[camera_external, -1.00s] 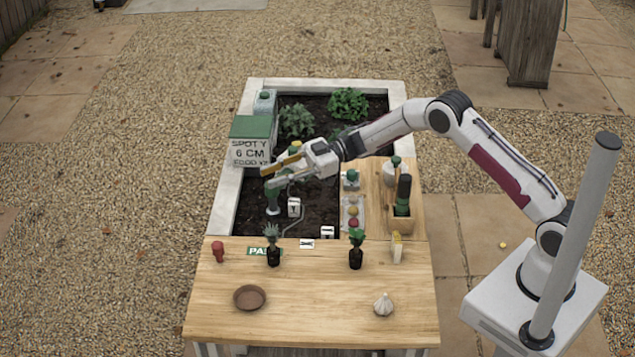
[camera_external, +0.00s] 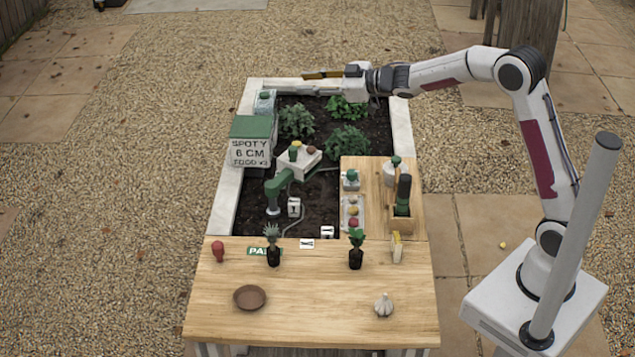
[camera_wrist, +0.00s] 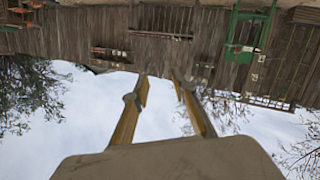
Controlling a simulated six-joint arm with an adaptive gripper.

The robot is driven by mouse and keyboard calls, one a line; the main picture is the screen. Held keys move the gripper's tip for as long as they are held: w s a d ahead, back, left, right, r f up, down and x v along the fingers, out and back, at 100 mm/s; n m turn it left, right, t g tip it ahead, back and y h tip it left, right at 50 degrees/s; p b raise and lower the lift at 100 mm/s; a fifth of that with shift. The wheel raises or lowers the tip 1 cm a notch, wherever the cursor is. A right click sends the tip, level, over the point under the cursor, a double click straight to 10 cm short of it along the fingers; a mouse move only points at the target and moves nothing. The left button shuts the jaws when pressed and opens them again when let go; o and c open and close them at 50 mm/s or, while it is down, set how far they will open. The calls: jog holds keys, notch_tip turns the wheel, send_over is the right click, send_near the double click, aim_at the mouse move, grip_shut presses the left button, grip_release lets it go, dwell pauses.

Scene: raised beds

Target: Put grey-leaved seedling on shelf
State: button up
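The grey-leaved seedling (camera_external: 272,236) stands upright in a small black pot (camera_external: 273,258) on the wooden table, left of the middle. A second seedling (camera_external: 356,238) with green leaves stands in a black pot to its right. My gripper (camera_external: 308,83) is high over the back of the raised bed, far from both seedlings. In the wrist view, its two fingers (camera_wrist: 159,76) are apart with nothing between them. Neither seedling shows in the wrist view. I cannot make out a shelf for certain in either view.
A green lamp-like device (camera_external: 280,184) stands in the bed beside a lidded box (camera_external: 250,152). A brown saucer (camera_external: 249,297), garlic bulb (camera_external: 384,305) and red-topped object (camera_external: 218,251) lie on the table. The wrist view shows an upside-down wooden fence (camera_wrist: 100,40) and sky.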

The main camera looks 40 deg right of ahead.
jog(key=s+d+r+m+g+h, duration=0.1)
jog(key=s+d+r+m+h, duration=0.2)
jog(key=s+d, duration=0.55)
jog(key=s+d+r+m+g+h, duration=0.1)
jog(key=s+d+m+h, duration=0.35)
jog(key=s, duration=0.65)
jog(key=s+f+m+g, duration=0.1)
jog(key=s+f+g, duration=0.2)
jog(key=s, duration=1.3)
jog(key=s+f+g, duration=0.3)
jog(key=s+f, duration=0.5)
jog(key=s, duration=0.8)
jog(key=shift+d+m+y, duration=0.35)
jog(key=shift+d, duration=0.1)
